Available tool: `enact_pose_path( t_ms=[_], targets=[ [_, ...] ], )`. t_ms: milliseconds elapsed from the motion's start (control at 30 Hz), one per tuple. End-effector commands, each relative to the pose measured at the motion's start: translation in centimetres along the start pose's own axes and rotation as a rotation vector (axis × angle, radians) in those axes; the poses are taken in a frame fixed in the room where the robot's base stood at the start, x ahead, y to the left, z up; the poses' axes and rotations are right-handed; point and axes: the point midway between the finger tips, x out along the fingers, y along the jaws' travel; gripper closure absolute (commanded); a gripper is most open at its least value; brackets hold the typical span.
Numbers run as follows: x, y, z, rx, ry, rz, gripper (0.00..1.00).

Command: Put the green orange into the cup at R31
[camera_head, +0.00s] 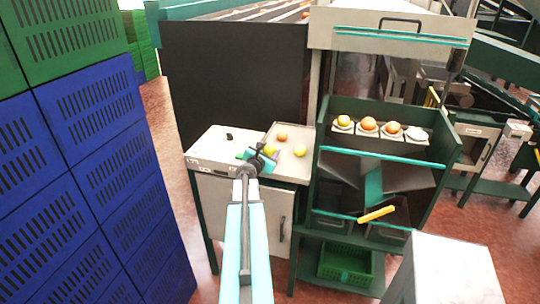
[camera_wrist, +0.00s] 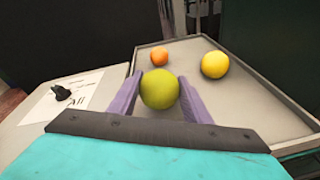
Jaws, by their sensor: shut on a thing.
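The green orange (camera_wrist: 160,90) is yellowish green and sits between the two purple fingers of my gripper (camera_wrist: 158,98), which is shut on it. In the head view the green orange (camera_head: 269,150) shows at the tip of my gripper (camera_head: 263,155), over the left part of the grey tray (camera_head: 306,133). Whether it still touches the tray I cannot tell. A row of white cups stands on the green rack; the rightmost cup (camera_head: 417,135) looks empty. No R31 label is readable.
A small orange (camera_wrist: 159,56) and a yellow orange (camera_wrist: 214,65) lie on the tray beyond the gripper. The other cups hold an orange each, such as the middle orange (camera_head: 368,124). Blue crates (camera_head: 90,180) are stacked at the left. A white paper (camera_head: 225,142) lies left of the tray.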

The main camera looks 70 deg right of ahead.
Motion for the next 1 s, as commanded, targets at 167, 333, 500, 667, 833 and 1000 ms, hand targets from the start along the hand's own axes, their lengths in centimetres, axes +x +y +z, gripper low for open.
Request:
enact_pose_path(
  t_ms=[167,333,500,667,833,1000],
  targets=[
    [0.4,-0.6,-1.6,-0.001,0.001,0.0,0.8],
    [0.5,-0.7,-2.0,-0.001,0.0,0.0,0.8],
    [0.5,-0.7,-2.0,0.0,0.0,0.0,0.8],
    [0.5,-0.8,-2.3,0.0,0.0,0.0,0.8],
    [0.5,-0.8,-2.3,0.0,0.0,0.0,0.37],
    [0.5,-0.8,-2.3,0.0,0.0,-0.001,0.37]
  ],
)
